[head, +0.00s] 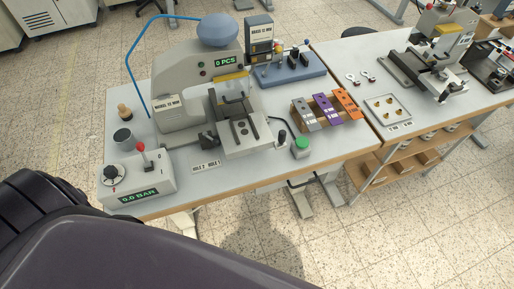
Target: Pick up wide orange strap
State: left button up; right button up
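The orange strap (347,102) is the rightmost of three labelled pieces on a small wooden rack at the right side of the near table. A purple one (326,107) and a grey one (305,114) lie beside it on the left. All three are tilted. Their labels are too small to read. Neither of my grippers is in view. A large dark part of my own body fills the lower left.
A stamping press (196,84) stands mid-table, with a pressure box (138,180) at front left. A green button (302,144) sits left of the rack's front. A tray with brass parts (387,108) lies on the adjoining right table. A blue stand (290,70) is behind.

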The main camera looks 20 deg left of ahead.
aim_at(352, 111)
jog(key=u, duration=0.25)
jog(key=i+l+u, duration=0.15)
jog(key=l+u, duration=0.3)
jog(key=i+l+u, duration=0.1)
jog(key=l+u, duration=0.35)
jog(key=j, duration=0.1)
